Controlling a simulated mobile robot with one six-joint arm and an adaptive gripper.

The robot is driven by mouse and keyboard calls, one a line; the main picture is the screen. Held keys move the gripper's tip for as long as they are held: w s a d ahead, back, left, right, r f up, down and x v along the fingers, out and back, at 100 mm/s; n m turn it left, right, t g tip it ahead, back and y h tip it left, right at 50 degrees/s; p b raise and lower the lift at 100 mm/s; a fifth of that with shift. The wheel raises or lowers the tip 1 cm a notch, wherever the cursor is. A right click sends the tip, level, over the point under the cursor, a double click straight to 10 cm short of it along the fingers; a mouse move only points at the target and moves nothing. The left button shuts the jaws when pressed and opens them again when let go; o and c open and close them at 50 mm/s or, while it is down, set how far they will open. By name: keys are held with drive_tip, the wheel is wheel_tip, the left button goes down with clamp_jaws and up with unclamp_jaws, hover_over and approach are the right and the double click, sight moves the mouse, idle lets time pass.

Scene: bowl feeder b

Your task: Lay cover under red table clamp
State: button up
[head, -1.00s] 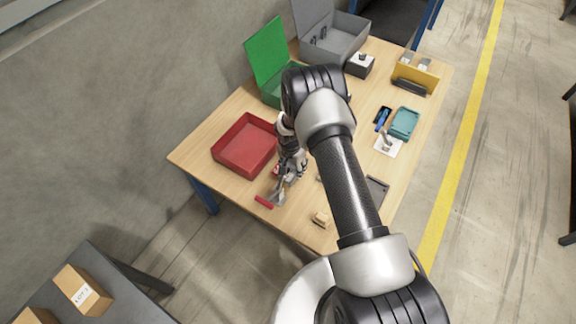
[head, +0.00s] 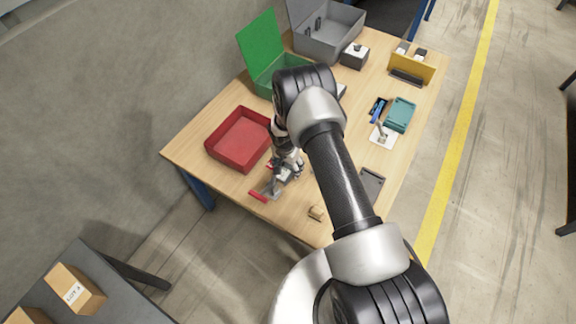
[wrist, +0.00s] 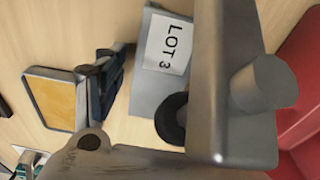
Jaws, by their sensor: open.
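The red table clamp (head: 258,196) stands at the near left edge of the wooden table, its red handle showing. In the wrist view its grey metal body (wrist: 228,80) fills the middle right, with a dark round pad (wrist: 170,118) beside it. A flat grey piece with a LOT 3 label, seemingly the cover (wrist: 152,95), lies by the pad and partly behind the clamp. I cannot tell whether the pad touches it. My gripper (head: 288,174) is open, low and close beside the clamp. Its fingertips are hard to make out.
A red tray (head: 212,152) stands just behind the clamp. A small tan block (head: 316,213) is to the right near the front edge. Green (head: 262,42) and grey (head: 330,38) open boxes, a teal container (head: 400,115) and a yellow holder (head: 414,68) stand farther back.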

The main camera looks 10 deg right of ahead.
drive_tip(key=shift+r, duration=0.1)
wheel_tip(320, 180, up, 12)
drive_tip(key=s+a+p, duration=0.1)
drive_tip(key=p, duration=0.3)
wheel_tip(320, 180, up, 14)
drive_tip(key=n, duration=0.1)
hover_over(286, 170)
drive_tip(key=s+d+r+n+t, duration=0.1)
drive_tip(key=s+r, duration=0.2)
drive_tip(key=r, duration=0.6)
drive_tip(key=s+d+r+n+t, duration=0.15)
drive_tip(key=s+r, duration=0.25)
drive_tip(key=r, duration=0.4)
drive_tip(key=s+r+n, duration=0.2)
drive_tip(key=s+r, duration=0.4)
drive_tip(key=s, duration=0.6)
drive_tip(key=s+a+r+n+t+y, duration=0.1)
drive_tip(key=s+r+n, duration=0.2)
drive_tip(key=s, duration=0.9)
wheel_tip(286, 170, up, 3)
drive_tip(key=shift+a+f, duration=0.1)
drive_tip(key=shift+a, duration=0.1)
drive_tip(key=shift+n, duration=0.25)
drive_tip(key=shift+c, duration=0.5)
